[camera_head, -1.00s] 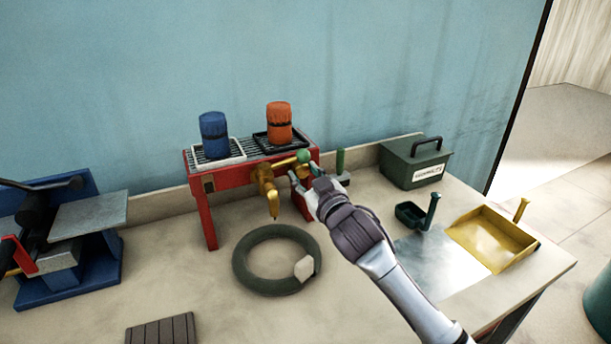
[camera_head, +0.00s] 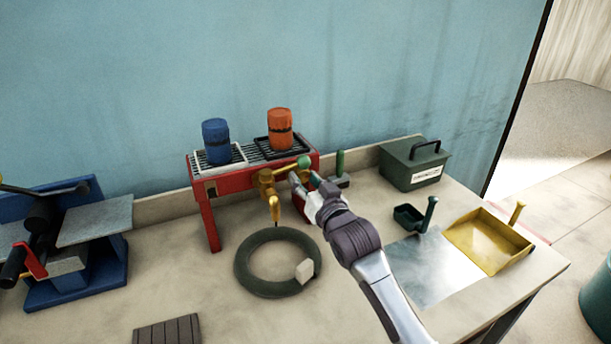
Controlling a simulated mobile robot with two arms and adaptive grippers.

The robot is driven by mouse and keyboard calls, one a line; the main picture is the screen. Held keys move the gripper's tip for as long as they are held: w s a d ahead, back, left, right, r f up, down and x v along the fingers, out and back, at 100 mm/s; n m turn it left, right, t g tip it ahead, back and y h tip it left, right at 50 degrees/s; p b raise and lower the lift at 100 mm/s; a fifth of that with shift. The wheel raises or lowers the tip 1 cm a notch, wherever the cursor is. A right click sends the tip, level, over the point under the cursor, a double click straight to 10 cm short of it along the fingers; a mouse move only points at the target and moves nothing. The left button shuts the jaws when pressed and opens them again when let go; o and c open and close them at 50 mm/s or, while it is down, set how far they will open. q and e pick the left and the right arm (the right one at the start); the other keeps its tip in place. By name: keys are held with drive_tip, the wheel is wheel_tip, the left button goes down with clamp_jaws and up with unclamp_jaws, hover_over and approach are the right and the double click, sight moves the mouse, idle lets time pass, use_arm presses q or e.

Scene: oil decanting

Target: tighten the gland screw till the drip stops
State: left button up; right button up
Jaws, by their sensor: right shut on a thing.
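The brass tap (camera_head: 268,186) is on the front of the red rack (camera_head: 232,186), its spout pointing down. A small dark spot shows just under the spout tip; I cannot tell if it is a drop. A green ball (camera_head: 304,161) ends the tap's lever at the right. My right gripper (camera_head: 304,179) is at the tap's right side, just below the ball. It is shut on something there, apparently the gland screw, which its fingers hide. My left gripper is not in view.
A dark green ring (camera_head: 245,272) with a pale block (camera_head: 305,270) lies below the tap. Blue (camera_head: 216,140) and orange (camera_head: 280,128) containers stand on the rack. A green box (camera_head: 412,166), yellow tray (camera_head: 488,238) and blue machine (camera_head: 75,288) flank it.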

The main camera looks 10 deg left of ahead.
drive_tip(key=shift+m+p, duration=0.4)
drive_tip(key=shift+m, duration=0.5)
drive_tip(key=o, duration=1.1)
drive_tip(key=shift+o, duration=0.2)
drive_tip(key=v, duration=1.2)
